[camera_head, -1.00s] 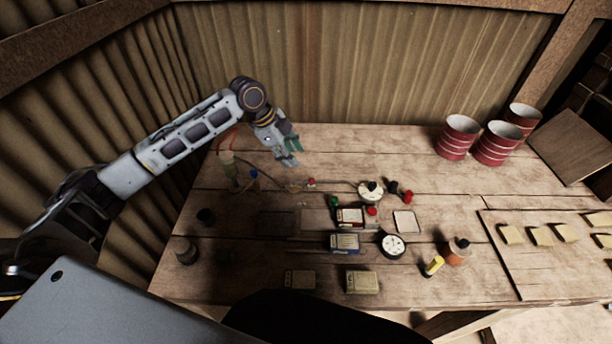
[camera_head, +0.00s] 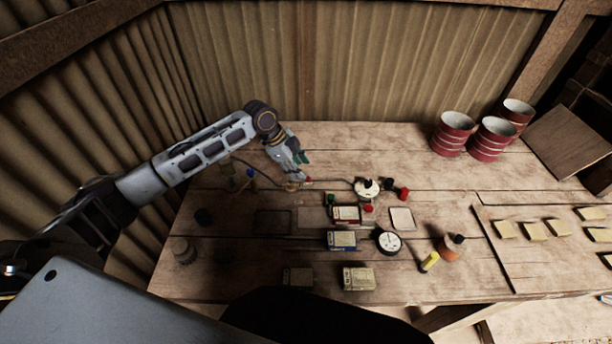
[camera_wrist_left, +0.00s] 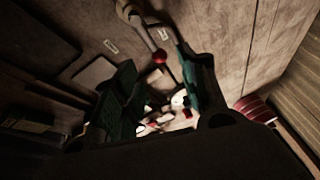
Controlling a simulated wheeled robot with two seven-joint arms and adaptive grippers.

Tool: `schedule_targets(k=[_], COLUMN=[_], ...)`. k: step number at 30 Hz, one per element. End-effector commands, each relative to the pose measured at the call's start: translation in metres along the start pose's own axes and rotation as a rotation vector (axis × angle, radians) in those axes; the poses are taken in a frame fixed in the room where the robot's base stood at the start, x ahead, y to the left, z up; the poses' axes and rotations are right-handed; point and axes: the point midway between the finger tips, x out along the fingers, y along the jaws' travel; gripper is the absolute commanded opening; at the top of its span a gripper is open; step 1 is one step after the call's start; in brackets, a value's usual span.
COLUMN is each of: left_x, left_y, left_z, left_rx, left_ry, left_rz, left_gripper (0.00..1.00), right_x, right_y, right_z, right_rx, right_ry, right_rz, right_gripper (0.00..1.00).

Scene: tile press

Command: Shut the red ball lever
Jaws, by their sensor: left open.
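The red ball (camera_head: 309,180) of the lever shows on the table in the head view, just beside the tips of my left gripper. In the left wrist view the red ball (camera_wrist_left: 160,57) sits by a pale pipe, between the lines of the two fingers and near their tips. My left gripper (camera_head: 301,172) is open and empty, pointing down at the table; its green-padded fingers stand apart in the left wrist view (camera_wrist_left: 160,82). I cannot tell whether a finger touches the ball. The lever's arm is mostly hidden by the gripper. My right gripper is out of view.
Right of the lever are a white round fitting (camera_head: 367,188), a red knob (camera_head: 403,194) and a dial gauge (camera_head: 388,242). A valve with a blue handle (camera_head: 250,173) stands at left. Red-striped cans (camera_head: 493,141) stand at back right. The table behind the fitting is clear.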

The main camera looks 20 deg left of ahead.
Motion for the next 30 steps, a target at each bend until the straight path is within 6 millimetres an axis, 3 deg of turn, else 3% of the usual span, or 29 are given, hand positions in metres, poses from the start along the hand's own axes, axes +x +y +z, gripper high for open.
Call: schedule_targets(k=[9, 15, 27, 30], left_x=[0.041, 0.057, 0.062, 0.062], left_y=[0.0, 0.0, 0.0, 0.0], left_z=[-0.001, 0.0, 0.0, 0.0], left_rx=[0.0, 0.0, 0.001, 0.001], left_ry=[0.0, 0.0, 0.0, 0.0], left_rz=[0.001, 0.0, -0.001, -0.001], left_gripper=[0.42, 0.42, 0.42, 0.32], right_x=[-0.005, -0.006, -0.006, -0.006], right_y=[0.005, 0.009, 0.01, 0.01], right_z=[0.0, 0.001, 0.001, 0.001], right_rx=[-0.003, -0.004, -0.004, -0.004], right_ry=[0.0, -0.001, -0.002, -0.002], right_rz=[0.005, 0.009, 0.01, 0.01], right_gripper=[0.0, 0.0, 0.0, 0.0])
